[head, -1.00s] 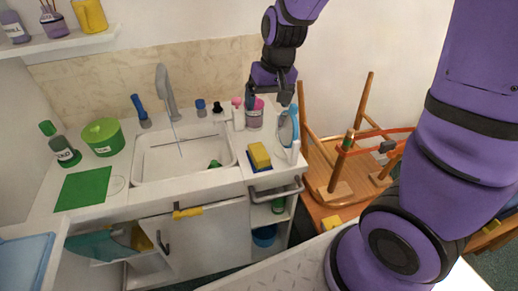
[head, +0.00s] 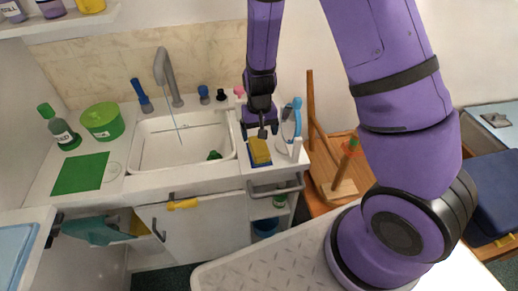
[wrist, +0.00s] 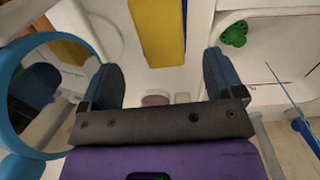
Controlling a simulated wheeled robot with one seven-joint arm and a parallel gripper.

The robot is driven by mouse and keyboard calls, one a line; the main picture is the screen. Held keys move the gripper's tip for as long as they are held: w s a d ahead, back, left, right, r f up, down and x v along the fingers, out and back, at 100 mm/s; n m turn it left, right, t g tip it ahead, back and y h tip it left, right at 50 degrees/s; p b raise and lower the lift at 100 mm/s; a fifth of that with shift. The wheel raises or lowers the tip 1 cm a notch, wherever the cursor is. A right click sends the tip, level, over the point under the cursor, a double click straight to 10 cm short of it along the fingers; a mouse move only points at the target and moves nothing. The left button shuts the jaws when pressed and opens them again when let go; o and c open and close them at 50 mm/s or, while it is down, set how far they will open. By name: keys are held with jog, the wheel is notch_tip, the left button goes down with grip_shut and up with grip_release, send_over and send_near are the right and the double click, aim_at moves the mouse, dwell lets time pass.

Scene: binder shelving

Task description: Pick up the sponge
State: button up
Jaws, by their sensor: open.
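The yellow sponge (head: 259,151) lies on a dark blue piece (head: 261,165) on the white counter, right of the sink. The sponge shows large at the top of the wrist view (wrist: 158,30), with a strip of blue along its right side. My gripper (head: 263,135) hangs pointing down over the far end of the sponge. In the wrist view my gripper (wrist: 163,70) is open, with one finger toward each side of the sponge's near end. Nothing is between the fingers. The exact height above the sponge is hard to tell.
The sink (head: 182,142) with its grey faucet (head: 166,70) lies left of the sponge. A blue-rimmed round mirror (head: 290,120) stands close on the right; its ring shows beside my gripper in the wrist view (wrist: 58,42). A towel rail (head: 275,188) runs along the counter front.

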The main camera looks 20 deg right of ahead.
aim_at(259, 145)
jog(key=shift+a+f, duration=0.1)
jog(key=shift+f, duration=3.3)
jog(key=shift+c, duration=0.2)
jog(key=c, duration=1)
